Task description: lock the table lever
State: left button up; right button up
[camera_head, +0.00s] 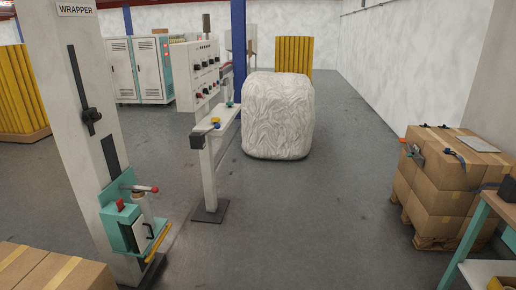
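Neither of my grippers is in view. I cannot tell for certain which part is the table lever. A lever with a red tip (154,189) sticks out to the right from the teal carriage (122,226) on the wrapper column (72,120). A grey post (209,180) carries a small shelf with a yellow knob (215,121) and a teal knob (230,104). A control panel (198,75) with several dark and red knobs stands above it.
A white wrapped bale (278,115) stands beyond the post. Stacked cartons (445,185) on a pallet and a teal-framed bench (480,232) are at the right. More cartons (50,272) fill the lower left. The grey floor in the middle is clear.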

aim_at(217, 126)
jog(key=i+j+u, duration=0.15)
jog(key=i+j, duration=0.15)
jog(key=i, duration=0.15)
jog(key=i+j+u, duration=0.15)
jog(key=i, duration=0.3)
jog(key=i+l, duration=0.1)
jog(key=l, duration=0.2)
jog(key=i+l+u, duration=0.1)
jog(key=l, duration=0.25)
jog(key=i+l, duration=0.1)
jog(key=l, duration=0.2)
jog(key=i+l+u, duration=0.15)
jog(key=i, duration=0.2)
jog(key=i+u, duration=0.15)
jog(key=i, duration=0.25)
jog(key=i+l+u, duration=0.1)
jog(key=i+l, duration=0.15)
jog(key=i+j, duration=0.15)
jog(key=i, duration=0.15)
jog(key=i+j+u, duration=0.1)
jog(key=i+j, duration=0.1)
jog(key=i, duration=0.05)
